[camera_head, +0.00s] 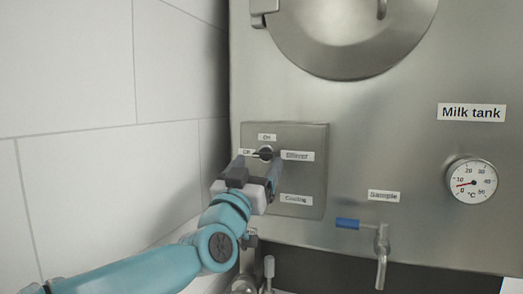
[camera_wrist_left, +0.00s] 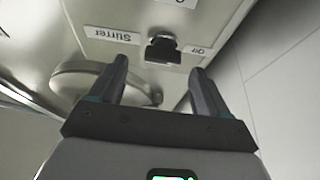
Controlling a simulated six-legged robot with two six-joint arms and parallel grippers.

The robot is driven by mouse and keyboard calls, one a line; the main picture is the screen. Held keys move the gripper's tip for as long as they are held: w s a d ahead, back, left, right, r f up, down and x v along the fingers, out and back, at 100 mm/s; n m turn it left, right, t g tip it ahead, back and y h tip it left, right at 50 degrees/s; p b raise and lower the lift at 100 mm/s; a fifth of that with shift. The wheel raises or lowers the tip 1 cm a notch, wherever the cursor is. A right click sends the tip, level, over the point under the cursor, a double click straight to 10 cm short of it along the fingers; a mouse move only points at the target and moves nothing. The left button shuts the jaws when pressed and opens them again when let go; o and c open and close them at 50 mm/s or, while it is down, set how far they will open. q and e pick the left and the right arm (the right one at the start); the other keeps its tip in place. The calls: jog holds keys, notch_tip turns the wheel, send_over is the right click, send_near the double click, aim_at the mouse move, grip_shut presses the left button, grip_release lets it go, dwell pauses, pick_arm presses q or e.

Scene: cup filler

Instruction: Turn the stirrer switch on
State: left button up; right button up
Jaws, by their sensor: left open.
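The stirrer switch (camera_head: 265,153) is a small dark knob on a metal switch panel (camera_head: 312,180) of the milk tank. Labels read On above it, Off at its left and Stirrer at its right. Its dark handle appears to lie sideways, towards the Off label. My left gripper (camera_head: 258,166) is open and empty, just below and in front of the switch. In the left wrist view, upside down, the black switch (camera_wrist_left: 163,48) shows beyond and between the two open fingertips (camera_wrist_left: 158,70). I cannot tell whether they touch it. My right gripper is not in view.
A Cooling label (camera_head: 295,200) is lower on the panel; its switch is hidden behind my gripper. A sample tap (camera_head: 382,255) with a blue handle (camera_head: 347,224) and a thermometer dial (camera_head: 471,183) are at the right. A tiled wall (camera_head: 80,80) stands close on the left.

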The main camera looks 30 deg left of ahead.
aim_at(261, 157)
pick_arm(q)
jog(key=x, duration=0.3)
jog(key=shift+w+a+p, duration=0.2)
jog(key=shift+a+p, duration=0.1)
jog(key=shift+p, duration=0.1)
jog(key=shift+w+d, duration=0.1)
jog(key=shift+c, duration=0.3)
jog(key=c, duration=1)
